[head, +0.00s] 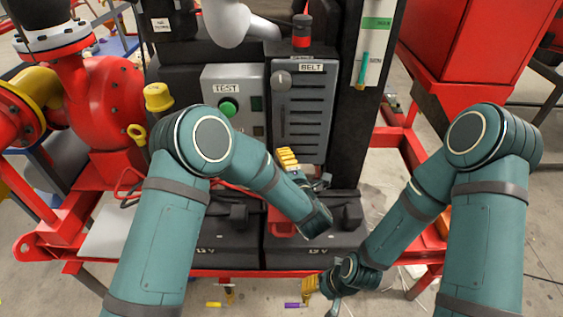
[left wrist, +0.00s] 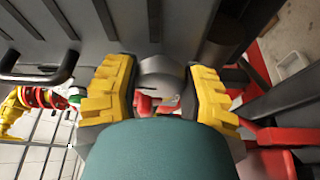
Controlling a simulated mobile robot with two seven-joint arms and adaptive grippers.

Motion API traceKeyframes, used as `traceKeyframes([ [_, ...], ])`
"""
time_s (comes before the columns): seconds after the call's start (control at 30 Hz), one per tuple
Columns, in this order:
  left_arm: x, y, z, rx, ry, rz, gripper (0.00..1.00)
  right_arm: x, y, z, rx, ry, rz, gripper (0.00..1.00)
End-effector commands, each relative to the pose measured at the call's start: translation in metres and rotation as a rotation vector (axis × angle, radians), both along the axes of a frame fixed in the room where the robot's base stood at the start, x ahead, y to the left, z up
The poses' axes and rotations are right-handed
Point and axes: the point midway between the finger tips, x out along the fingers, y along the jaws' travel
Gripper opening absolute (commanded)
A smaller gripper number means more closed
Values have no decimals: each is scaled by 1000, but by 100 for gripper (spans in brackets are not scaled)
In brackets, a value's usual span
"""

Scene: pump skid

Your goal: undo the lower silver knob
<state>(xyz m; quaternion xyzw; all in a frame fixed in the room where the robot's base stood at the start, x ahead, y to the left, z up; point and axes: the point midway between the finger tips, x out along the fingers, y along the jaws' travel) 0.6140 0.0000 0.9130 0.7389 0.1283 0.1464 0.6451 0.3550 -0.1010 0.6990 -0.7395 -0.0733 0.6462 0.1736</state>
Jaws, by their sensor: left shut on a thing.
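The BELT cover (head: 303,110) is a dark grey slotted panel in the head view. An upper silver knob (head: 281,80) sits at its top left. My left gripper (head: 288,157) is at the cover's lower edge, and its arm and yellow fingers hide the lower silver knob in the head view. In the left wrist view the lower silver knob (left wrist: 158,70) shows as a rounded grey piece between the two yellow fingers, which are shut on it. My right gripper (head: 309,287) hangs low near the skid's front edge, away from the cover; its finger opening is too small to judge.
Left of the cover is a TEST box (head: 232,100) with a green button. A red-topped cylinder (head: 302,30) stands above the cover. A red pump (head: 105,100) is at left and a red cabinet (head: 480,45) at right. Yellow and purple items (head: 292,305) lie on the floor.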

Motion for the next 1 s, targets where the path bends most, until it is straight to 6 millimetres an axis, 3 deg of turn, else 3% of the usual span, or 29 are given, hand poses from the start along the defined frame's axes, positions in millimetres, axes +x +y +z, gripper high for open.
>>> traceKeyframes([
  [0.07, 1, 2, 1, 0, -4, 5, 9, 0, 0, 0, 0, 0, 0, 52],
  [0.1, 1, 2, 1, 0, -4, 5, 62, 0, 0, 0, 0, 0, 0, 52],
  [0.17, 1, 2, 1, 0, -4, 5, 78, 0, 0, 0, 0, 0, 0, 52],
  [0.7, 0, 1, 1, -23, 0, 2, 78, 0, 0, 3, 0, 0, 0, 52],
  [1.0, 0, 2, 5, -330, 4, 6, 78, 0, 0, 36, 0, 0, 0, 52],
])
